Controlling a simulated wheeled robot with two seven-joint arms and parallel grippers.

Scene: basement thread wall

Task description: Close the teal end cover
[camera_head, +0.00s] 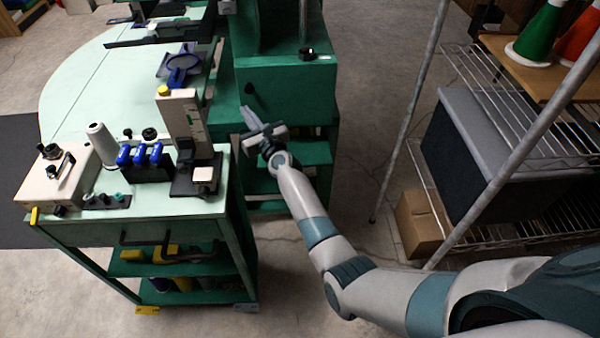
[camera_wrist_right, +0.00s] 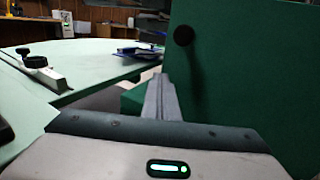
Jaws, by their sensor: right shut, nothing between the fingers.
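The teal end cover (camera_head: 290,93) is a flat green panel with a small black knob near its left side, on the green cabinet in the middle of the head view. In the right wrist view the cover (camera_wrist_right: 240,75) fills the right side, with the knob (camera_wrist_right: 183,35) near its top left. How far it stands open I cannot tell. My right gripper (camera_head: 248,117) is shut and empty, just below the knob in the head view. In the wrist view its fingers (camera_wrist_right: 161,92) point forward by the cover's left edge; contact is unclear. My left gripper is not in view.
A wire rack (camera_head: 520,236) with a dark box (camera_head: 505,150) and a slanting metal pole (camera_head: 415,100) stand right. Floor between cabinet and rack is clear.

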